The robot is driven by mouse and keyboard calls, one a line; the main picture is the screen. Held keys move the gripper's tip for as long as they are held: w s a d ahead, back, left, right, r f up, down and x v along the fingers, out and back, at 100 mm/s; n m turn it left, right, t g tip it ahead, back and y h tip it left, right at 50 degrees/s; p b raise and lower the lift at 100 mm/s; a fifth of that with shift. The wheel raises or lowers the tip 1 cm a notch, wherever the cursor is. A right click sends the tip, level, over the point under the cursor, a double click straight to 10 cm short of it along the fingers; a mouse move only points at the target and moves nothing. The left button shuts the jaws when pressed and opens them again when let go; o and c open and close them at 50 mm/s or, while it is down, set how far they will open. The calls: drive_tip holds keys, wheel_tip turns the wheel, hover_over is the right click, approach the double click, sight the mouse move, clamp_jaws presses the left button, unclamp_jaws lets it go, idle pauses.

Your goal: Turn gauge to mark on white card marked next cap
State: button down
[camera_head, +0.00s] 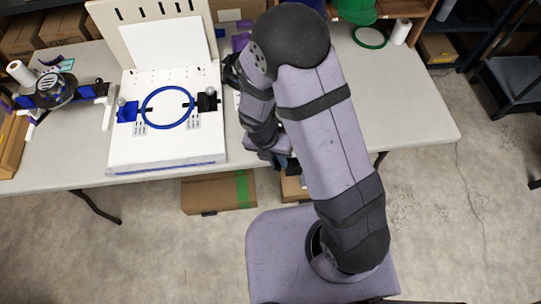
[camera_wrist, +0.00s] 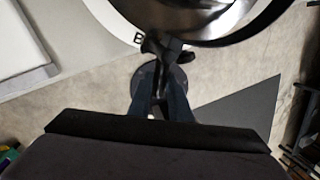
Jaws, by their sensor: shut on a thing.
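In the wrist view a round gauge-like thing (camera_wrist: 253,36) fills the top, with a white rim, a black edge and a shiny dark middle. A black letter "B" shows on its white rim. My gripper (camera_wrist: 163,48) is shut on a small black handle (camera_wrist: 172,42) at the lower edge of this round thing. In the head view my arm hides the gauge and most of my gripper, which is near the table's front edge. I cannot make out a mark or a card marked "next cap" in either view.
A white fixture (camera_head: 125,155) with a blue ring (camera_head: 146,121) and an upright board stands on the table (camera_head: 428,125) left of my arm. A dark device (camera_head: 55,92) lies at the far left. The table's right part is clear.

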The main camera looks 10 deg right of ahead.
drive_tip(key=d+n, duration=0.1)
drive_tip(key=s+d+n+b, duration=0.1)
drive_tip(key=d, duration=0.1)
drive_tip(key=d+n+t+b, duration=0.1)
drive_tip(key=d, duration=0.1)
drive_tip(key=shift+s+d+f+n+h, duration=0.15)
drive_tip(key=shift+n+h, duration=0.15)
drive_tip(key=shift+n, duration=0.1)
drive_tip(key=w+d+r+n+t+b, duration=0.1)
drive_tip(key=w+d+n+b, duration=0.3)
drive_tip(key=d+n, duration=0.6)
drive_tip(key=shift+w+d+t+b, duration=0.35)
drive_tip(key=shift+d+t, duration=0.55)
drive_tip(key=shift+d, duration=0.65)
drive_tip(key=c, duration=1.9)
unclamp_jaws()
drive_tip(key=shift+o, duration=1.3)
